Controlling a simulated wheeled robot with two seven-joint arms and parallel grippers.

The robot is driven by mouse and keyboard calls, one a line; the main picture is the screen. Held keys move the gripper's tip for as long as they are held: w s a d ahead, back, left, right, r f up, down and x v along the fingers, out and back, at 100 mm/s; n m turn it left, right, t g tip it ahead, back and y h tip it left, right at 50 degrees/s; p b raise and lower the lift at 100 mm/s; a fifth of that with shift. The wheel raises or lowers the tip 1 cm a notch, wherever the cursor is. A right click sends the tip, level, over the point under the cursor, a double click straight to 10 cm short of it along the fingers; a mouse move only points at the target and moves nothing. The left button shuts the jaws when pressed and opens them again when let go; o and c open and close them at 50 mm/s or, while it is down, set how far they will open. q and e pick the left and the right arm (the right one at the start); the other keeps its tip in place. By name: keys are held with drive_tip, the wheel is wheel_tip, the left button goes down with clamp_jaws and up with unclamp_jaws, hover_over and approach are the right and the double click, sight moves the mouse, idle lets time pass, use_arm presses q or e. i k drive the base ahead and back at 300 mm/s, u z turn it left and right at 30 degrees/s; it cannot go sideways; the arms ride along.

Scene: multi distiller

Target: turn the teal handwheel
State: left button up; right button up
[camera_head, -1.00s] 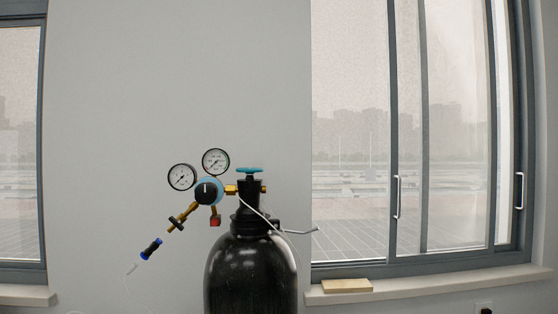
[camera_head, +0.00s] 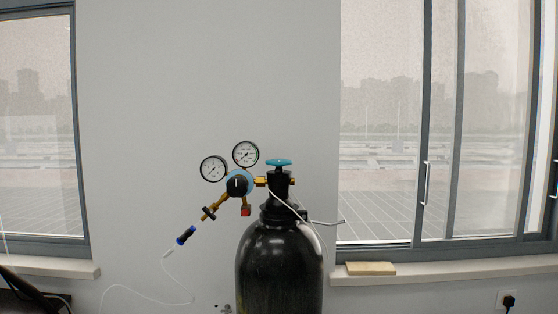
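The teal handwheel (camera_head: 279,162) sits on top of the valve of a black gas cylinder (camera_head: 279,265). The cylinder stands upright a little right of the picture's middle, its lower part cut off by the frame. A regulator (camera_head: 238,184) with two round white gauges is attached to the left of the valve. Neither of my grippers shows in the head view, and nothing touches the handwheel.
A thin white hose (camera_head: 150,293) hangs from the regulator's lower left fitting. A white bent rod or tube (camera_head: 326,222) sticks out right of the cylinder neck. A tan block (camera_head: 371,268) lies on the right window sill (camera_head: 440,274). A wall socket with a black plug (camera_head: 508,301) is lower right.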

sight(277, 163)
drive_tip(key=u, duration=0.5)
drive_tip(key=k, duration=1.15)
drive_tip(key=z, duration=0.6)
drive_tip(key=i, duration=1.1)
drive_tip(key=u, duration=0.45)
drive_tip(key=i, duration=0.6)
drive_tip(key=u, duration=0.5)
